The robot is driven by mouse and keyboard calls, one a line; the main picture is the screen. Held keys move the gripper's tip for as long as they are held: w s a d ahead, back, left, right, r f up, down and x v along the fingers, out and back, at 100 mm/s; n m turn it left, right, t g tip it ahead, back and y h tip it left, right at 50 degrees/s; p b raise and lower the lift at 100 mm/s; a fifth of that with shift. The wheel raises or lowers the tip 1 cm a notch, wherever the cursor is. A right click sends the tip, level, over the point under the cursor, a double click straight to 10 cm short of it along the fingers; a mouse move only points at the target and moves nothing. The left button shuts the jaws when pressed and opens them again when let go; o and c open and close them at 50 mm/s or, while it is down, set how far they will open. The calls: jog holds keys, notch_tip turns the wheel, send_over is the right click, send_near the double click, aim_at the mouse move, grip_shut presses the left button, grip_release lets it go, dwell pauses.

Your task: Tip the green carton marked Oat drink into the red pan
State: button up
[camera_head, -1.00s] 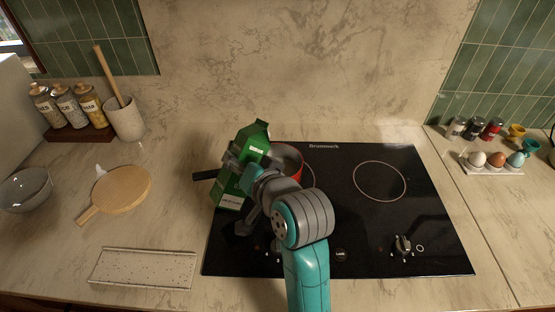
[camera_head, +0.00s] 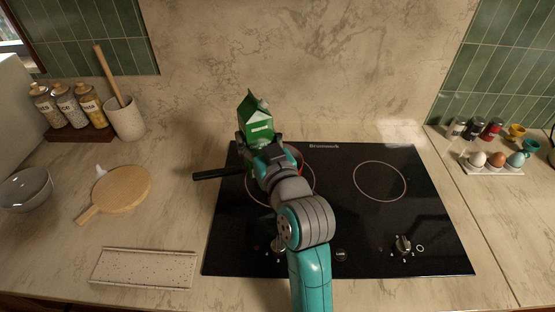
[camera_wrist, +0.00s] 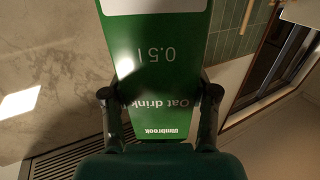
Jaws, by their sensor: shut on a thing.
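The green Oat drink carton (camera_head: 256,124) is held above the back left of the hob, its gabled top pointing up in the head view. My gripper (camera_head: 262,146) is shut on it. In the wrist view the carton (camera_wrist: 163,60) is between both fingers of my gripper (camera_wrist: 160,100), its lettering upside down. The red pan (camera_head: 299,153) is on the left side of the hob, mostly hidden behind my gripper and the carton. Its black handle (camera_head: 217,174) points left. The pan's inside is hidden.
The black hob (camera_head: 385,225) is clear on its right side. To the left are a round wooden board (camera_head: 123,188), a speckled tray (camera_head: 145,268), a grey bowl (camera_head: 25,189) and a utensil crock (camera_head: 125,121). An egg holder (camera_head: 492,168) stands at the right.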

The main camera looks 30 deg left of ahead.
aim_at(260, 130)
jog(key=shift+r, duration=0.1)
jog(key=shift+r, duration=1.95)
jog(key=shift+d, duration=0.15)
